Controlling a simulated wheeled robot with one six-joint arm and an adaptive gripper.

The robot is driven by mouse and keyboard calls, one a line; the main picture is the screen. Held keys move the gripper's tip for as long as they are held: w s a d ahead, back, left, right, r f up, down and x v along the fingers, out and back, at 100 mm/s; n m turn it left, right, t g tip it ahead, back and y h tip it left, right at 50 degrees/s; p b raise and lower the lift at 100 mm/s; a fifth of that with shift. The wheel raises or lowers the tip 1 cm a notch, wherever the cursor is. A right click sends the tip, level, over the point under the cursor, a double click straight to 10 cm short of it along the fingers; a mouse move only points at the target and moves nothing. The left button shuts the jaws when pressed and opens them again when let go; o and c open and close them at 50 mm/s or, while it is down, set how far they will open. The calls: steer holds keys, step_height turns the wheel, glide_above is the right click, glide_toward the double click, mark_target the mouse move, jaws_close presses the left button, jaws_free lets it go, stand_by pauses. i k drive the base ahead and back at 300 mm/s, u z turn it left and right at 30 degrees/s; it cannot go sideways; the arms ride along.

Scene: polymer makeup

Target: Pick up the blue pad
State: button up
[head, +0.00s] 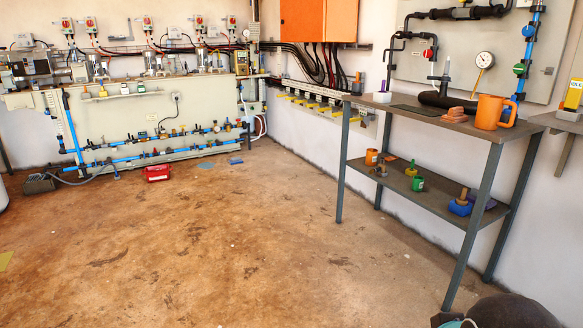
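Several blue things could be the blue pad, and I cannot tell which one is. A flat grey-blue piece (205,165) lies on the floor at the back, near the wall rig. A small blue piece (236,161) lies on the floor just right of it. A blue block-like thing (460,208) sits on the lower shelf of the grey table, with a wooden-looking piece on top. My gripper cannot be made out. Dark rounded parts at the bottom right edge look like my arm. Nothing shows near the blue things that I could call my gripper.
The grey two-level table (405,173) stands right, with an orange mug (492,112) on top and an orange cup (371,157) and green cup (417,184) below. A red container (157,173) lies on the floor. The brown floor (210,250) is mostly clear.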

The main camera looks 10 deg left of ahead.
mark_target(236, 159)
steer(key=u, duration=0.6)
steer(key=i, duration=1.95)
steer(key=u, duration=0.7)
steer(key=i, duration=3.7)
steer(key=z, duration=0.8)
steer(key=i, duration=2.15)
steer(key=z, duration=0.55)
